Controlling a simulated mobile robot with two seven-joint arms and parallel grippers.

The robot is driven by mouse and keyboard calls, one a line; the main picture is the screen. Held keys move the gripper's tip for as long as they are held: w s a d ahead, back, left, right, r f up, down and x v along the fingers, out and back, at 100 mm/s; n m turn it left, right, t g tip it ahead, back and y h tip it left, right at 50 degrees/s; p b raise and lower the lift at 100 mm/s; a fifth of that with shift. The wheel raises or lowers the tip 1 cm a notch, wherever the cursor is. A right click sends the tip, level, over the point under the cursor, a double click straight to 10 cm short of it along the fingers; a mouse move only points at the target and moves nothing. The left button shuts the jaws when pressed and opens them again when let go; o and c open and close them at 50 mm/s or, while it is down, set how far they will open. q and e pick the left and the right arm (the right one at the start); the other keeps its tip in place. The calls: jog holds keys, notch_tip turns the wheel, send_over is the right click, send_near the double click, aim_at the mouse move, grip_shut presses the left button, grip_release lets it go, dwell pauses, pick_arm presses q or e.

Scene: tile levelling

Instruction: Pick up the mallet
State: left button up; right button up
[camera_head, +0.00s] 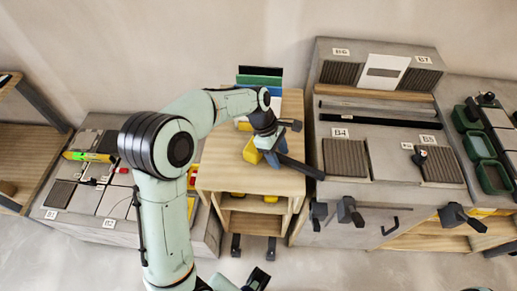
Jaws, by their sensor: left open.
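My left gripper (277,138) is over the wooden side table (225,172), with my arm reaching in from the left. It is open. A long dark bar (304,169) lies just below it, slanting over the table's right edge. It may be the mallet, but I cannot tell it surely from gripper parts. A blue piece (275,152) and a yellow block (251,153) are beside it, partly hidden by the gripper. I see nothing clearly held. A dark end piece (257,279) at the bottom edge looks like part of my right gripper; its jaws are unclear.
A grey tile bench (388,140) stands close on the right, with dark fittings (350,211) jutting from its front. Green trays (480,146) are at far right. A lower grey bench (88,210) is on the left. Upright green and blue panels (260,75) stand behind the table.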

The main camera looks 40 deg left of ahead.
pick_arm(q)
grip_shut()
jog(key=shift+r, duration=0.1)
